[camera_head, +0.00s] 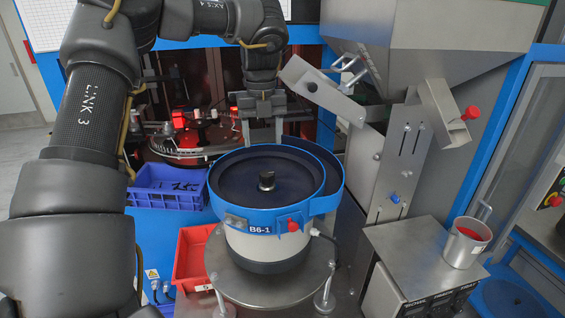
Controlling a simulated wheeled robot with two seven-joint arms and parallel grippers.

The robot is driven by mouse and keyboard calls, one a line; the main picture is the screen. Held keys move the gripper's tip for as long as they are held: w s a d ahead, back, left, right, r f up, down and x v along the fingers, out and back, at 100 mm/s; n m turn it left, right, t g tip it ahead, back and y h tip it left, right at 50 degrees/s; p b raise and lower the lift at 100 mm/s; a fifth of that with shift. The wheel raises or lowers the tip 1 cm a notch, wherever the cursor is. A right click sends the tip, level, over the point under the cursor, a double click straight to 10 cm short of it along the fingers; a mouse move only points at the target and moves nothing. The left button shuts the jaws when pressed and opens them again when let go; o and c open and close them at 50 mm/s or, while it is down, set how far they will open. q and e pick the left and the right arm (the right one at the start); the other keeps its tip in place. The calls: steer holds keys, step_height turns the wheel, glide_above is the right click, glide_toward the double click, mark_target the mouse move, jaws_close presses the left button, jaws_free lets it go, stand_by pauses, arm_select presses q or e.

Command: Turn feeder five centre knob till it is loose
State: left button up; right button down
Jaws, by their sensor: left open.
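A round feeder bowl (230,192) with a blue rim and dark inside stands on a steel plate; its label reads B6-1. The black centre knob (267,181) stands upright in the middle of the bowl and looks seated there. My left gripper (262,138) points down at the bowl's far edge, above and behind the knob in the picture. Its two fingers are apart, with nothing between them, and it does not touch the knob. My right gripper is not in view.
A steel hopper with a chute (323,92) stands close on the right. A blue crate (167,186) and a red bin (190,257) are at the left. A metal cup (466,243) stands on a control box (418,262) at the right. My left arm fills the left side.

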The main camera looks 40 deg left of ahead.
mark_target(267, 173)
arm_select(q)
step_height(267, 173, down, 4)
steer(key=shift+d+r+p, duration=0.15)
steer(key=shift+r+p, duration=0.1)
steer(key=shift+p, duration=0.05)
steer(key=f, duration=0.2)
steer(key=f+p, duration=0.1)
steer(key=f, duration=0.1)
steer(key=w+f, duration=0.1)
steer(key=shift+f+p, duration=0.4)
steer(key=shift+s+f, duration=0.25)
steer(key=shift+f, duration=0.25)
steer(key=shift+w+f, duration=0.1)
steer(key=shift+f, duration=0.1)
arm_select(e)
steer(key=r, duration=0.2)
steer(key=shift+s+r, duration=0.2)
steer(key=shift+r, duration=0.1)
arm_select(q)
steer(key=shift+c, duration=0.4)
